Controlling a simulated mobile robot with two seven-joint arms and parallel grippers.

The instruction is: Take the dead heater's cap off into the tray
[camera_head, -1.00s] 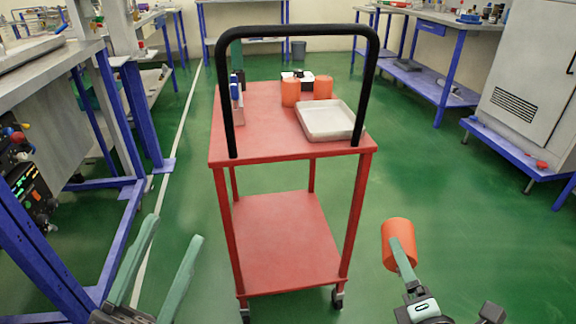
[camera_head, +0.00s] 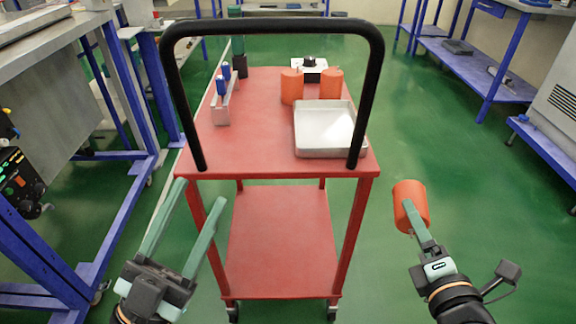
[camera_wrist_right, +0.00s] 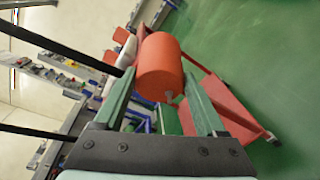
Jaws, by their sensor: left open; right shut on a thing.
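My right gripper (camera_head: 410,207) is shut on an orange cylinder (camera_head: 405,190), held in the air right of the cart. In the right wrist view this orange cylinder (camera_wrist_right: 160,62) sits between the fingertips, with a small pale stub at its lower end. I cannot tell whether it is the heater's cap. The empty pale metal tray (camera_head: 326,152) is at the right front of the red cart top. Two similar orange cylinders (camera_head: 291,88) (camera_head: 331,84) stand behind the tray. My left gripper (camera_head: 203,192) is open and empty at the cart's front left.
The red cart (camera_head: 250,155) has a black handle (camera_head: 270,27) arching across its near side. A rack with blue-topped items (camera_head: 222,105), a dark green cylinder (camera_head: 239,60) and a white box with a black knob (camera_head: 309,68) stand on it. Blue-framed benches flank it; green floor is clear at right.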

